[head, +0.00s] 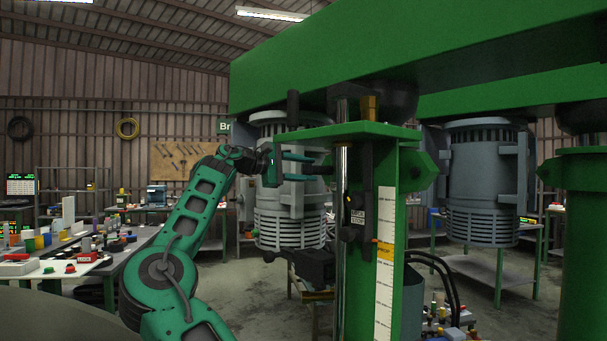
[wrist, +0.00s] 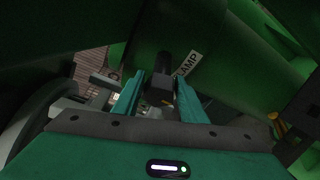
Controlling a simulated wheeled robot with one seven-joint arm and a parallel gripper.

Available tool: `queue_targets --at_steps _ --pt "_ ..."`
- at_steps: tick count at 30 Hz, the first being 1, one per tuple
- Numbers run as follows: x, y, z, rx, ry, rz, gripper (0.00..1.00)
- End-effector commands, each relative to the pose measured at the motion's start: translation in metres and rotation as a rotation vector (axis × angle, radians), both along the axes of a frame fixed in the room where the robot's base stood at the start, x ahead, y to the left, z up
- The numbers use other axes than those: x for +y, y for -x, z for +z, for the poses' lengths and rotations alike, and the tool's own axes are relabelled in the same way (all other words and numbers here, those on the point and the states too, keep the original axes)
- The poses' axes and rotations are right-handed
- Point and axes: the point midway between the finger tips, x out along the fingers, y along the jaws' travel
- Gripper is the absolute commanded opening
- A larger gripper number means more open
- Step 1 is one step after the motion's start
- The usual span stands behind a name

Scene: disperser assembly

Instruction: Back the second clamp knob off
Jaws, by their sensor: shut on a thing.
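In the wrist view a dark clamp knob (wrist: 160,92) sits between the two teal fingers of my gripper (wrist: 158,88), with a dark stem beyond it towards a green surface. A white label (wrist: 189,63) with the letters "AMP" visible is just beside it. In the head view my gripper (head: 313,168) reaches from the left to the green column (head: 388,190), its fingers level and shut on the knob. The fingers and the column's front parts hide most of the knob there, and its thread cannot be seen.
A polished vertical rod (head: 342,230) and a measuring scale (head: 385,270) run down the column close to my gripper. A grey ribbed motor (head: 290,225) hangs behind it. A green beam (head: 400,55) spans overhead. A cluttered bench (head: 60,268) stands at left.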

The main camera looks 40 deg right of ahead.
Motion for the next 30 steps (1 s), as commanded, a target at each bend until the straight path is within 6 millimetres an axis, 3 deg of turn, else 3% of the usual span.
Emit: queue_targets --at_steps 1,2,4,17,30 --pt "0.001 -0.002 -0.007 0.009 -0.014 -0.001 0.16" --pt "0.001 -0.002 -0.007 0.009 -0.014 -0.001 0.41" --pt "0.001 -0.002 -0.007 0.007 -0.013 -0.002 0.55" --pt "0.010 -0.003 -0.002 0.002 -0.005 0.000 0.55" --pt "0.083 -0.022 0.004 0.003 -0.007 -0.001 0.55"
